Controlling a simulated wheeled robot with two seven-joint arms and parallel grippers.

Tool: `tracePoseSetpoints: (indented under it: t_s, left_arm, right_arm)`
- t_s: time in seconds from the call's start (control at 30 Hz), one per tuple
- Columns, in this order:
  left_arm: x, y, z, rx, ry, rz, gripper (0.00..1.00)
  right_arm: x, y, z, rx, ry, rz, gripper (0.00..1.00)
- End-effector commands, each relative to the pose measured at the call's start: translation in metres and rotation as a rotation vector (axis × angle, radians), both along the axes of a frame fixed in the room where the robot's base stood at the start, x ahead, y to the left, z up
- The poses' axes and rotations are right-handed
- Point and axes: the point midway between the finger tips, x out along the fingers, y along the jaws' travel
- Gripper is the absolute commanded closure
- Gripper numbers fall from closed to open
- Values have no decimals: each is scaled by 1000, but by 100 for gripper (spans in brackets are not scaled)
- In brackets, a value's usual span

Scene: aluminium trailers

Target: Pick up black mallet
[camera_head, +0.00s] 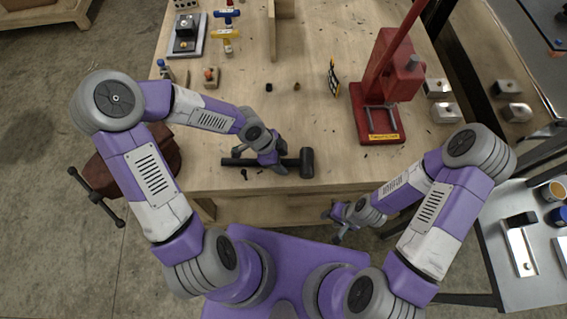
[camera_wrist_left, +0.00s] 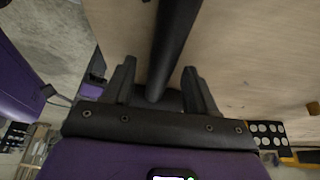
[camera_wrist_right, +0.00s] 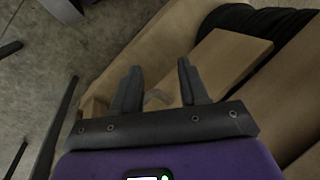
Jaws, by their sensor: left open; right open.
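The black mallet (camera_head: 307,162) lies on the wooden workbench near its front edge, its head to the right and its handle running left. My left gripper (camera_head: 281,169) is at the handle, between the head and the handle's left end, and partly hides it. In the left wrist view the mallet's dark handle (camera_wrist_left: 172,45) runs between the two open fingers (camera_wrist_left: 158,85), with a gap on each side. My right gripper (camera_head: 333,219) is open and empty, off the bench's front edge and below the top. In the right wrist view its fingers (camera_wrist_right: 157,85) have nothing between them.
A red press (camera_head: 377,112) stands on the bench at right. Metal blocks (camera_head: 446,112) sit at the right edge. A vise (camera_head: 110,175) sticks out at the bench's left side. Small tools (camera_head: 225,30) lie at the back left. The bench middle (camera_head: 240,85) is mostly clear.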

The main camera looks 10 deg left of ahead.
Motion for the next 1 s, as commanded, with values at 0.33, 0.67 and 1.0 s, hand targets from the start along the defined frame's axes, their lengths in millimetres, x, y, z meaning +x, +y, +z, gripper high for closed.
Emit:
tracePoseSetpoints:
  t_s: [0.33, 0.67, 1.0]
  left_arm:
    - [1, -1, -2, 0, -1, -1, 55]
    - [0, -1, -2, 0, -1, -1, 100]
    - [1, -1, -1, -1, -2, 0, 100]
  right_arm:
    - [0, 0, -1, 0, 0, 0, 56]
    - [0, 0, -1, 0, 0, 0, 56]
    - [0, 0, -1, 0, 0, 0, 56]
